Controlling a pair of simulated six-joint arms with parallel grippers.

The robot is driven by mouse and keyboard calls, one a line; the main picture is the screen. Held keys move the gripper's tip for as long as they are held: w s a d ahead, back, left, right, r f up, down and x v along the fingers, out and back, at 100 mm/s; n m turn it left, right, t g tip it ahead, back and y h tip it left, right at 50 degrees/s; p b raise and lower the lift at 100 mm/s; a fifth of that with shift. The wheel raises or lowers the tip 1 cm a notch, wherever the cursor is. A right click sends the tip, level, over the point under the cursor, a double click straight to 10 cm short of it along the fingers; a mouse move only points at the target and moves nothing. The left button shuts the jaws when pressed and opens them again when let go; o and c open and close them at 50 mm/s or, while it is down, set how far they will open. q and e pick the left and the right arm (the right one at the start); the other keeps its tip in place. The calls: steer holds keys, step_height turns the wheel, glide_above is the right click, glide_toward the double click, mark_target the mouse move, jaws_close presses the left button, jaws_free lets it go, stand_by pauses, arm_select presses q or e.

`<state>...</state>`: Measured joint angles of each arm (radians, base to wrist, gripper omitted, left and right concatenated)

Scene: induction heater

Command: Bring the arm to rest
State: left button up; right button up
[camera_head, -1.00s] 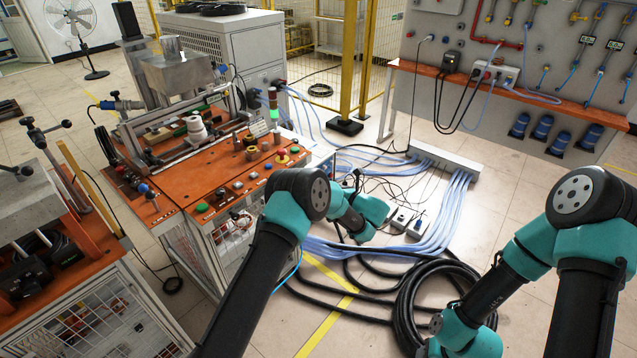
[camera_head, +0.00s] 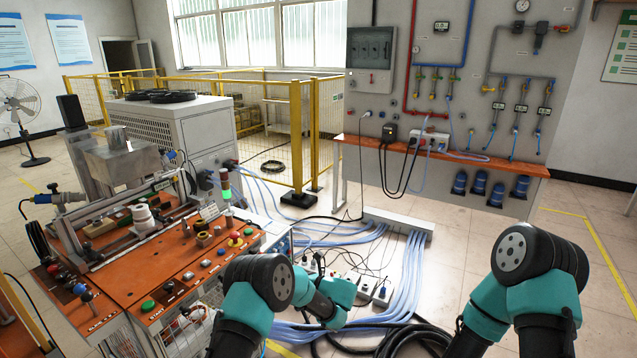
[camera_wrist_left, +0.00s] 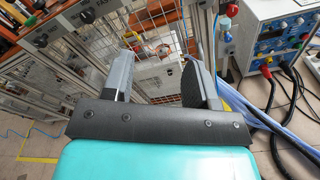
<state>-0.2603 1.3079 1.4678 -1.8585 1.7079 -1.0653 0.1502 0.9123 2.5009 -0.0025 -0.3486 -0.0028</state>
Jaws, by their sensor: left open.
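My left arm (camera_head: 258,283), black and teal, is at the bottom centre of the head view, folded in front of the orange-topped machine. Its gripper is not seen there. In the left wrist view my left gripper (camera_wrist_left: 158,75) has its two fingers apart, with nothing between them. Beyond the fingers is a wire-mesh cabinet front (camera_wrist_left: 150,50). My right arm (camera_head: 535,265) is at the lower right of the head view; its gripper is out of frame.
The orange-topped machine (camera_head: 150,265) stands left of my arms. Blue hoses (camera_head: 405,275) and coiled black cable (camera_head: 415,340) lie on the floor. A grey panel with an orange shelf (camera_head: 440,155) stands behind. Floor at right is clear.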

arm_select(q)
steer(key=s+a+f+n+g+h, duration=0.4)
steer(key=s+a+f+g+h, duration=0.1)
steer(key=s+f, duration=0.45)
steer(key=s+a+f+n+g+h, duration=0.45)
steer(key=s+f, duration=0.35)
steer(key=s, duration=0.2)
steer(key=s+a+r+n+t+h, duration=0.1)
steer(key=s+n+h, duration=0.3)
steer(key=s+n, duration=0.7)
steer(key=s+a+n+t+h, duration=0.1)
steer(key=s+n+h, duration=0.4)
steer(key=s+n, duration=0.5)
steer(key=shift+s+a+r+n, duration=0.35)
steer(key=shift+s+r+n, duration=0.05)
steer(key=shift+n, duration=0.55)
steer(key=shift+t+h, duration=0.25)
